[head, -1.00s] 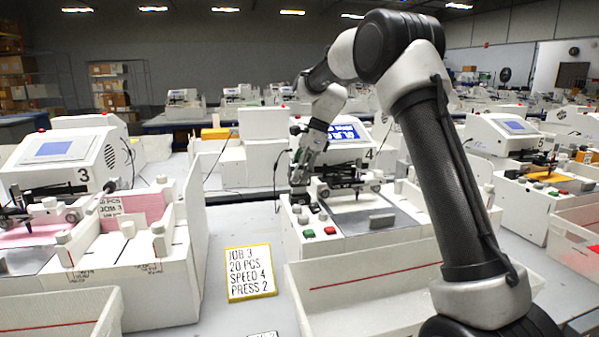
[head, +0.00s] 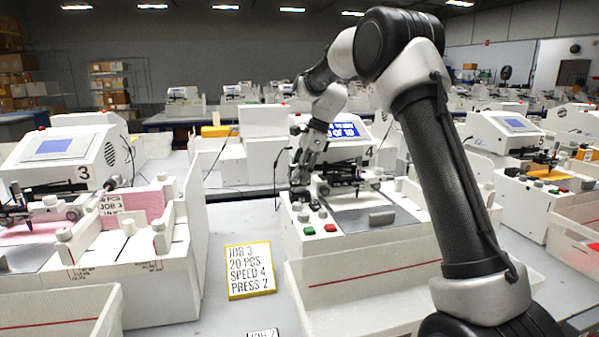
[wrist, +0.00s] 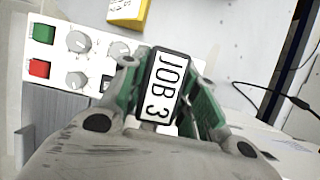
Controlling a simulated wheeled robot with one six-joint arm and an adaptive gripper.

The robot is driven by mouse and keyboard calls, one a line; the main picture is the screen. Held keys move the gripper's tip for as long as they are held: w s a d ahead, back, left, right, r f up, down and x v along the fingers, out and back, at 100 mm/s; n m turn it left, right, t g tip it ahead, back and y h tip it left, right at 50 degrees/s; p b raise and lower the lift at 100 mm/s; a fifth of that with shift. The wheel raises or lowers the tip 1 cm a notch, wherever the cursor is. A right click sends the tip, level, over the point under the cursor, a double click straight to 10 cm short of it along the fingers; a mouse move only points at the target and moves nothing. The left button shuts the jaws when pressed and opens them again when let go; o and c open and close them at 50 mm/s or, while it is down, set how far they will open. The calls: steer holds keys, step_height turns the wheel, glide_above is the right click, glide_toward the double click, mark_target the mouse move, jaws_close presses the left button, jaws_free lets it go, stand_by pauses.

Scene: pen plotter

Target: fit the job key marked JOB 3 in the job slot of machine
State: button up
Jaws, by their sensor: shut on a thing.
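The job key marked JOB 3 (wrist: 168,88) is a white plate with a dark rim. My gripper (wrist: 166,78) is shut on it, with a green-grey finger on each side. In the head view my gripper (head: 300,190) points down at the control panel of machine 4 (head: 330,226), by the left rear of the panel.
The panel has a green button (head: 309,230), a red button (head: 330,228) and grey knobs (wrist: 77,42). A yellow-edged card (head: 250,270) reads JOB 3, 20 PCS, SPEED 4, PRESS 2. Machine 3 (head: 70,160) stands at left. An open white tray (head: 375,290) is in front.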

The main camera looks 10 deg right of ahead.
steer(key=shift+f, duration=1.15)
steer(key=o, duration=1.1)
steer(key=shift+c, duration=0.2)
steer(key=v, duration=1.2)
